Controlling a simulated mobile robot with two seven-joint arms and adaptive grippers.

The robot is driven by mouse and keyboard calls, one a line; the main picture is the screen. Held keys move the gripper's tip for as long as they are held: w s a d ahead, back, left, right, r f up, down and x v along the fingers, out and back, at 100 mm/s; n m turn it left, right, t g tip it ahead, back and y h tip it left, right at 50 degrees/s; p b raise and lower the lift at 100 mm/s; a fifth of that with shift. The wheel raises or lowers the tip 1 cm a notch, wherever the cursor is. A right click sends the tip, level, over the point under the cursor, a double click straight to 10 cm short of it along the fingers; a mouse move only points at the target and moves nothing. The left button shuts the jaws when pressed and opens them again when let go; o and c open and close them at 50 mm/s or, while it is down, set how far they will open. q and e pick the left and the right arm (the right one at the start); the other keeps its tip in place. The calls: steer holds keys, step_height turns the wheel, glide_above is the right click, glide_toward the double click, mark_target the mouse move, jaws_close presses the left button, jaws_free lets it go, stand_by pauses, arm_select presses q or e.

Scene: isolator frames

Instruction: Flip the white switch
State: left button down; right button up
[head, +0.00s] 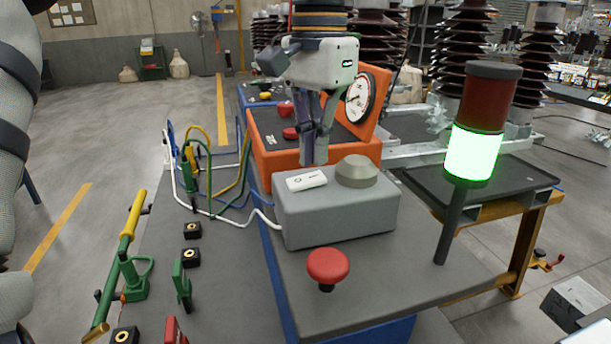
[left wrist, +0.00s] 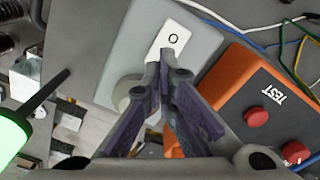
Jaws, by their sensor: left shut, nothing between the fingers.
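The white switch (head: 306,180) is a rocker on top of a grey box (head: 320,222), beside a grey dome (head: 356,171). In the left wrist view the switch (left wrist: 173,38) shows an "O" mark on its visible end. My left gripper (head: 307,160) is shut and empty, pointing down just behind the switch in the head view. In the left wrist view its fingertips (left wrist: 159,58) overlap the near end of the switch and hide that end. I cannot tell whether they touch it. My right gripper is not in view.
A lamp post lit green (head: 474,155) stands right of the box. A red mushroom button (head: 328,266) is in front. An orange box (head: 265,160) with a gauge (head: 359,98) is behind. Cables (head: 190,170) and a green-yellow tool (head: 130,230) lie left.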

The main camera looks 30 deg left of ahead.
mark_target(317, 175)
arm_select(q)
steer(key=shift+f, duration=1.25)
stand_by(0.5)
steer(key=shift+r, duration=3.55)
